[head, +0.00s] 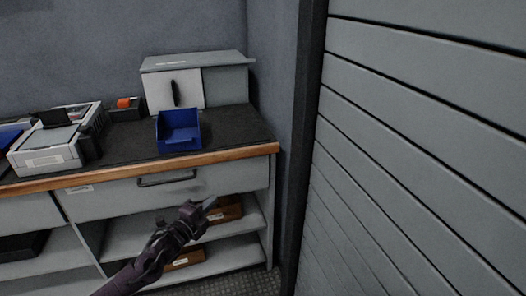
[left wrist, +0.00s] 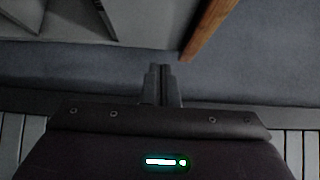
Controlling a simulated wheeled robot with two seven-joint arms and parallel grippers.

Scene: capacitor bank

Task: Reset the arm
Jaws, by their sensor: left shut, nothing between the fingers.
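My left gripper (head: 207,204) shows in the head view at the end of my dark left arm, which comes in from the lower left. It is in front of the cabinet's open shelves, below the drawer with the dark handle. It is shut and empty. In the left wrist view, the two fingers of my left gripper (left wrist: 162,70) lie together at the middle, with nothing between them. My right gripper is not in view.
A workbench (head: 225,152) with a wooden edge holds a blue bin (head: 178,143), a grey box (head: 226,84), and a printer-like device (head: 45,158). Brown boxes (head: 187,260) lie on the shelves below. A slatted grey wall (head: 420,150) fills the right side.

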